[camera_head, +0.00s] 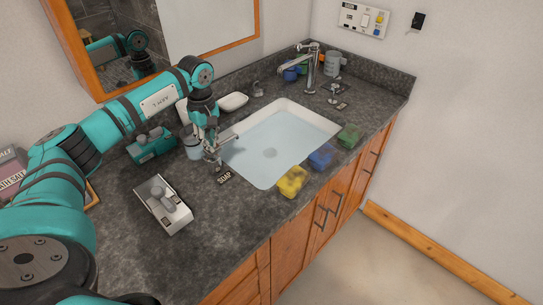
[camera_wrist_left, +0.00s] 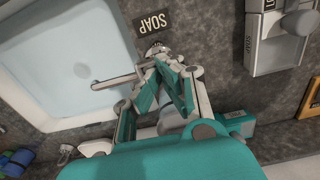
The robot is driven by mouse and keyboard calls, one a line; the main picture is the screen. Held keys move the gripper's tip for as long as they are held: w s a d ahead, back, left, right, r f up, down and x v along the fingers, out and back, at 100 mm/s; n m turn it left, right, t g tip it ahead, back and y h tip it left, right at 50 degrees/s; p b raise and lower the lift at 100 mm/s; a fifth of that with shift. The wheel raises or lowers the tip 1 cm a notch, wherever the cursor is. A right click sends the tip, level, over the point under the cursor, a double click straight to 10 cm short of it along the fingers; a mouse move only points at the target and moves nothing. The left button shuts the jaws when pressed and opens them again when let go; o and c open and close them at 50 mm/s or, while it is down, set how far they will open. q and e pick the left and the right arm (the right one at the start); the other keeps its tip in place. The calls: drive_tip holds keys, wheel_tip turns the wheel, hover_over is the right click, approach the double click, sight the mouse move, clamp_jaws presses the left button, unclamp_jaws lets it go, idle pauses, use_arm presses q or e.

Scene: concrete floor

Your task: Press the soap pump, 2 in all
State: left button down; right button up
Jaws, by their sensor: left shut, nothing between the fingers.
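The soap pump (camera_head: 213,158) is a metal dispenser set in the dark counter at the sink's near-left edge, beside a black SOAP label (camera_head: 224,178). In the left wrist view its round metal base (camera_wrist_left: 154,47) and its spout (camera_wrist_left: 112,81), pointing over the basin, show. The SOAP label (camera_wrist_left: 153,22) lies next to it. My left gripper (camera_head: 211,143) is shut and empty, pointing down at the pump. Its fingertips (camera_wrist_left: 160,64) overlap the pump head, part of which they hide; I cannot tell whether they touch it. My right gripper is not in view.
The sink (camera_head: 275,145) holds water. Yellow (camera_head: 292,181), blue (camera_head: 321,157) and green (camera_head: 349,135) items line its front edge. A grey-white box (camera_head: 163,206), a teal box (camera_head: 151,145) and a soap dish (camera_head: 233,102) stand around my arm. The faucet (camera_head: 312,68) is farther back.

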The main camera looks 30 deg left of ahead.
use_arm(q)
drive_tip(key=shift+r+p, duration=1.2)
drive_tip(key=shift+r, duration=0.8)
drive_tip(key=shift+r, duration=0.1)
wheel_tip(320, 180, up, 6)
drive_tip(key=p, duration=0.4)
